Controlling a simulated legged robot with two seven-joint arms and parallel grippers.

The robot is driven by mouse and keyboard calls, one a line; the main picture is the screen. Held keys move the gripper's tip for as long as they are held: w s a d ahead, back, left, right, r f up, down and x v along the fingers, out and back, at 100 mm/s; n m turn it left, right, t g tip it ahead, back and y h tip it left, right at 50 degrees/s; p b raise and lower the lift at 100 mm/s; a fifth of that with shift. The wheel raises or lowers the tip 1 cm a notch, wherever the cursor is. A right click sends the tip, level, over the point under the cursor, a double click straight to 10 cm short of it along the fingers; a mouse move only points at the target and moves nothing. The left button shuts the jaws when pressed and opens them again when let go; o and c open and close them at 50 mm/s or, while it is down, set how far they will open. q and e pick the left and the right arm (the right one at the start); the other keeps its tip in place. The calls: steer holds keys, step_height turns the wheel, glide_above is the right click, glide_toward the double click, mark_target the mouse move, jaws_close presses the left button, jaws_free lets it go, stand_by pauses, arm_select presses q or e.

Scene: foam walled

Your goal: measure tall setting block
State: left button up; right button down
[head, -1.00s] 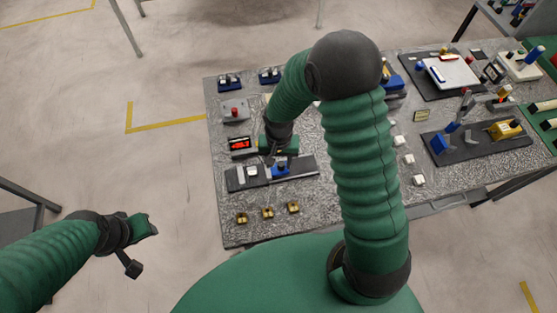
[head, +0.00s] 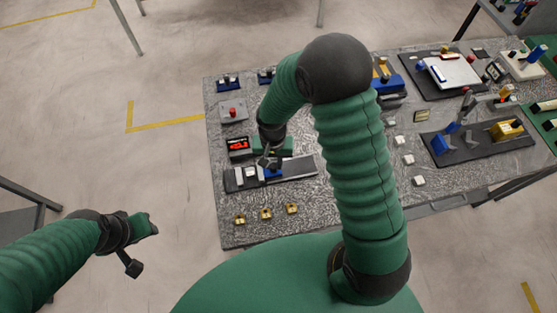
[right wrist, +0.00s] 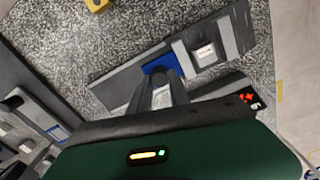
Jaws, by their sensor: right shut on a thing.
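A dark measuring bench (head: 298,169) lies on the table, and its grey bar also shows in the right wrist view (right wrist: 115,88). A small pale block (right wrist: 205,52) sits on it between grey jaw pieces; I take it for the setting block, though its height is hard to tell. A blue slider (right wrist: 158,64) is beside the jaw, and its blue also shows in the head view (head: 272,173). My right gripper (head: 267,163) is shut on the blue slider, its fingers partly hiding it. My left gripper (head: 146,247) is open and empty, off the table at left.
A display (head: 238,146) with red marks stands behind the bench. Several gold pieces (head: 266,214) lie in front. A red-button box (head: 233,111) is at the back left. White pieces (head: 407,159) and dark trays (head: 478,142) lie to the right.

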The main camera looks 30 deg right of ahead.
steer(key=shift+w+a, duration=0.1)
steer(key=shift+a, duration=1.1)
steer(key=c, duration=1.2)
jaws_free()
steer(key=shift+a+r, duration=0.1)
steer(key=shift+w+r, duration=0.1)
steer(key=shift+r, duration=0.3)
step_height(320, 180, up, 16)
steer(key=shift+b, duration=0.4)
